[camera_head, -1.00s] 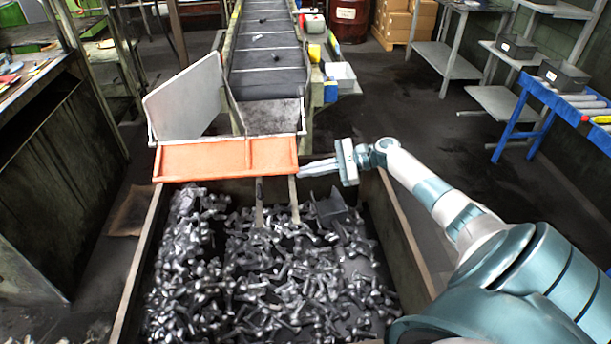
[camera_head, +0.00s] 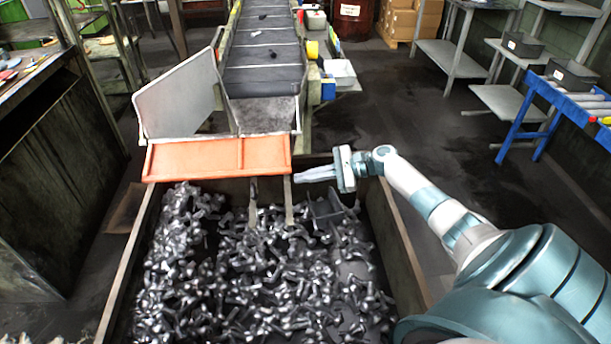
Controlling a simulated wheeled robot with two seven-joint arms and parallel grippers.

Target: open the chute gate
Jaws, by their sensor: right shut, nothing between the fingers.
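The chute gate (camera_head: 215,157) is an orange panel hanging across the lower end of the chute (camera_head: 268,115), above the bolt bin. My right gripper (camera_head: 295,178) is just right of the gate's lower right corner. Its fingers are shut and empty and point left. The tips are very near the gate's edge; I cannot tell whether they touch it. My left gripper is not in view.
Below the gate is a large bin (camera_head: 117,278) full of dark metal bolts. A grey side plate (camera_head: 180,103) stands left of the chute. A blue-framed stand (camera_head: 518,122) and grey shelves (camera_head: 447,60) are at the right, with open floor between.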

